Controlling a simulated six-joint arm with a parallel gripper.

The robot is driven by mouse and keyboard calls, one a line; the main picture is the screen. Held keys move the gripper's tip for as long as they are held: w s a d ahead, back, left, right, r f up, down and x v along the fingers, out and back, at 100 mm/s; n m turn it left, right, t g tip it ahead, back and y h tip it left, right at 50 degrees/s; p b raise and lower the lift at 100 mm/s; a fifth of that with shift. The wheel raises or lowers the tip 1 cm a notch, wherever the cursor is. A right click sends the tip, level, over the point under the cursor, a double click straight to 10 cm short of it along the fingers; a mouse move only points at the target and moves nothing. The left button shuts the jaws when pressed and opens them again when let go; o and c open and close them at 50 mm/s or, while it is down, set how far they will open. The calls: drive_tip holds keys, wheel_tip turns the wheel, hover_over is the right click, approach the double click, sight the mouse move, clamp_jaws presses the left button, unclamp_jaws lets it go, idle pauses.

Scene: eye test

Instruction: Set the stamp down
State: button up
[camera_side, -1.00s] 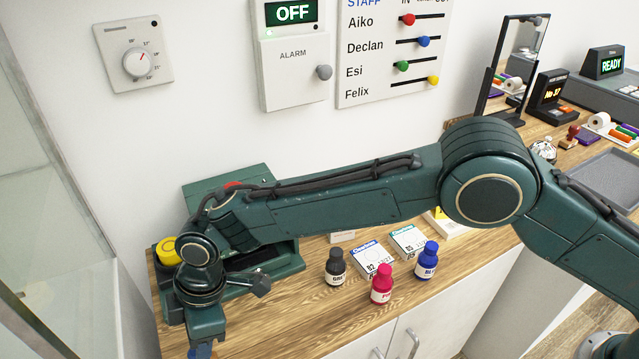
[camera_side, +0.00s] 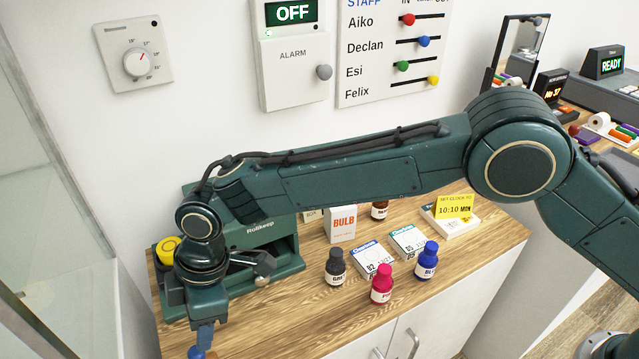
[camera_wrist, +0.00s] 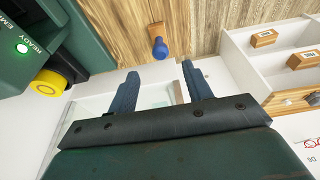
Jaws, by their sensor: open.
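A stamp with a blue knob (camera_wrist: 159,47) and a wooden part shows in the wrist view on the wooden counter, close to its edge. Its blue knob (camera_side: 196,353) also shows at the bottom edge of the side view. Its lower part is not clear, and I cannot tell whether it stands fully upright. My gripper (camera_wrist: 160,69) is open, with its two blue fingers spread and nothing between them. The knob lies just beyond the fingertips, apart from them in the wrist view. In the side view my gripper (camera_side: 206,338) points down at the counter's near left end.
A green machine (camera_side: 270,245) with a yellow button (camera_wrist: 48,83) stands close beside my gripper. Several ink bottles, such as the red one (camera_side: 382,284), stand on the counter (camera_side: 300,315), with a BULB box (camera_side: 342,223) behind. A white shelf unit (camera_wrist: 240,55) is at right in the wrist view.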

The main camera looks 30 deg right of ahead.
drive_tip(key=w+d+r+m+t, duration=0.25)
drive_tip(key=d+r+m, duration=0.35)
drive_tip(key=d+r, duration=1.35)
drive_tip(key=s+d+r+m+t, duration=0.1)
drive_tip(key=s+d+r+m, duration=0.15)
drive_tip(key=d, duration=0.55)
drive_tip(key=s+d+r+m, duration=0.2)
drive_tip(key=s+d, duration=0.2)
drive_tip(key=d, duration=0.4)
drive_tip(key=s+d+f+m+t+h, duration=0.2)
drive_tip(key=s+d+m, duration=0.5)
drive_tip(key=s+d, duration=0.7)
drive_tip(key=s+f+h, duration=0.1)
drive_tip(key=s, duration=0.3)
drive_tip(key=shift+d, duration=0.35)
